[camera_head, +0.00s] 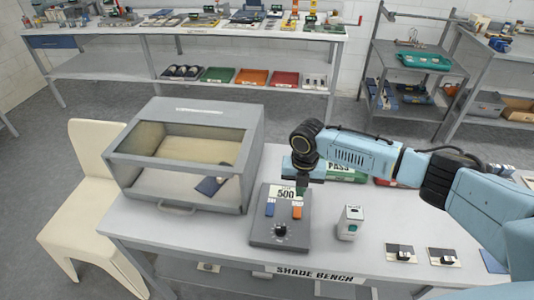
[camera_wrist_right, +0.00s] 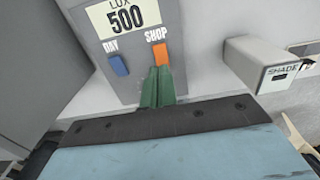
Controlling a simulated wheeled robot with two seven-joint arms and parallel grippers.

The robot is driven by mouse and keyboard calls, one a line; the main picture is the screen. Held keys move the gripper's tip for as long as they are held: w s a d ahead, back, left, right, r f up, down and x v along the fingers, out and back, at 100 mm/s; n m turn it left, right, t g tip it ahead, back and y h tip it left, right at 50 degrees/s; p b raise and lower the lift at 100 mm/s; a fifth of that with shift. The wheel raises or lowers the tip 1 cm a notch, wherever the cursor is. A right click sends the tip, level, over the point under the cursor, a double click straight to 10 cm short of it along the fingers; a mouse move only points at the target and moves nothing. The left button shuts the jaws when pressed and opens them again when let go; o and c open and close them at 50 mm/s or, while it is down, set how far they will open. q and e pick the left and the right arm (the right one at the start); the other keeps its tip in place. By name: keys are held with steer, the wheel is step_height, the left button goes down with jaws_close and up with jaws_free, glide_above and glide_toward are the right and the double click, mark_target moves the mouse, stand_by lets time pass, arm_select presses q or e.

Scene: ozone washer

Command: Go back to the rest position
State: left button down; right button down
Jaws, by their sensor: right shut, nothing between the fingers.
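My right gripper (camera_head: 301,190) is over the upper right of the grey control box (camera_head: 262,238). Its green fingers (camera_wrist_right: 157,88) are shut with nothing between them, and they point at the orange SHOP button (camera_wrist_right: 160,54). I cannot tell whether they touch the box. The box has a "LUX 500" label (camera_wrist_right: 125,17), a blue DAY button (camera_wrist_right: 118,65) and a black knob (camera_head: 280,230). My right arm reaches in from the right over the bench. My left gripper is not in view.
A grey viewing cabinet (camera_head: 192,112) stands left on the bench (camera_head: 345,262), with a cream chair (camera_head: 90,190) beside it. A small SHADE box (camera_head: 350,222) stands right of the control box. Sample cards (camera_head: 401,254) lie further right. Green and red trays lie behind my arm.

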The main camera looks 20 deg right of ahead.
steer(key=s+a+f+m, duration=0.1)
steer(key=s+a, duration=0.1)
steer(key=a, duration=0.1)
steer(key=s+a+f, duration=0.1)
steer(key=s+a, duration=0.1)
steer(key=a, duration=0.1)
steer(key=s+a+f+m+y, duration=0.1)
steer(key=a, duration=0.2)
steer(key=shift+s+f+m, duration=0.15)
steer(key=shift+s+m, duration=0.15)
steer(key=shift+s, duration=0.1)
steer(key=s+a+r+m+t+y, duration=0.1)
steer(key=s+a+m, duration=0.2)
steer(key=s+m, duration=0.35)
steer(key=s+a+r+m+t+y, duration=0.1)
steer(key=s+a+r+m+t, duration=0.1)
steer(key=s+a+m, duration=0.35)
steer(key=s+d+r+m+h, duration=0.3)
steer(key=s+d+m, duration=0.6)
steer(key=d+m, duration=0.3)
step_height(320, 180, down, 30)
steer(key=s+a+b, duration=0.2)
steer(key=b, duration=0.2)
steer(key=s+d+f+g+b, duration=0.2)
steer(key=s+d+f, duration=0.1)
steer(key=s+f, duration=1.2)
steer(key=shift+s+f+m+b, duration=0.3)
steer(key=shift+f+b, duration=0.05)
steer(key=shift+f, duration=0.6)
